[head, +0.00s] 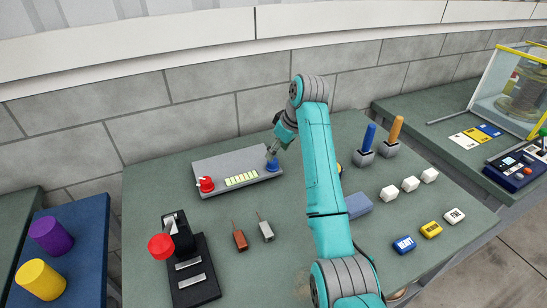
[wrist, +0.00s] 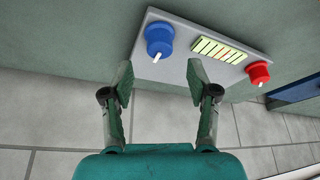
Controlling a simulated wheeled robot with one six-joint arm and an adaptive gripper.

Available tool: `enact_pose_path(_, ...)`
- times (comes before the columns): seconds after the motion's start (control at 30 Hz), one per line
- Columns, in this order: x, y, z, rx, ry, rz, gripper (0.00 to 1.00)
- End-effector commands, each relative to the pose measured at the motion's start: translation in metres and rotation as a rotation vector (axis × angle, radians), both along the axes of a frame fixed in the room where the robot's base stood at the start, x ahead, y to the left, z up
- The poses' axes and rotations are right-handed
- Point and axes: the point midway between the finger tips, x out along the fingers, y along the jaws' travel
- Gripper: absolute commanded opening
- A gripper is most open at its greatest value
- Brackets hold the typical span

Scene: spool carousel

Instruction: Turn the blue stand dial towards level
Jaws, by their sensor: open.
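The blue dial (head: 272,166) sits at the right end of a grey panel (head: 211,167) on the green table. In the wrist view the blue dial (wrist: 160,36) shows a white pointer mark at its lower edge, towards my gripper. My gripper (head: 274,150) is close over the dial in the head view. In the wrist view my gripper (wrist: 160,78) is open and empty. The dial shows beyond the fingertips, roughly between them, and no finger visibly touches it. A pale yellow-green bar indicator (wrist: 218,50) lies beside the dial on the panel.
A red dial (head: 206,184) is at the panel's other end. A black lever unit with a red knob (head: 161,246) stands at the front left. Blue and orange handles (head: 368,138) stand right of my arm. Several white cubes (head: 410,184) and small labelled blocks lie farther right.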

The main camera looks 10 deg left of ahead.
Motion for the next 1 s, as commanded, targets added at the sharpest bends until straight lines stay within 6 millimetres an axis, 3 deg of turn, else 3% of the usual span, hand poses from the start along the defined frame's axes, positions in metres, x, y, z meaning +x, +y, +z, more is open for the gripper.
enact_pose_path(0.1,0.004,0.007,-0.02,0.0,0.002,0.0,0.59)
enact_pose_path(0.3,0.009,0.014,-0.04,0.0,0.0,-0.001,0.59)
enact_pose_path(0.7,0.01,0.016,-0.047,0.001,-0.001,-0.001,0.59)
enact_pose_path(0.73,0.01,0.016,-0.047,0.001,-0.001,-0.001,0.56)
enact_pose_path(0.93,0.01,0.016,-0.047,0.001,-0.001,-0.001,0.06)
enact_pose_path(0.97,0.01,0.016,-0.047,0.001,-0.001,-0.001,0.0)
enact_pose_path(1.0,0.01,0.016,-0.047,0.001,-0.001,-0.001,0.0)
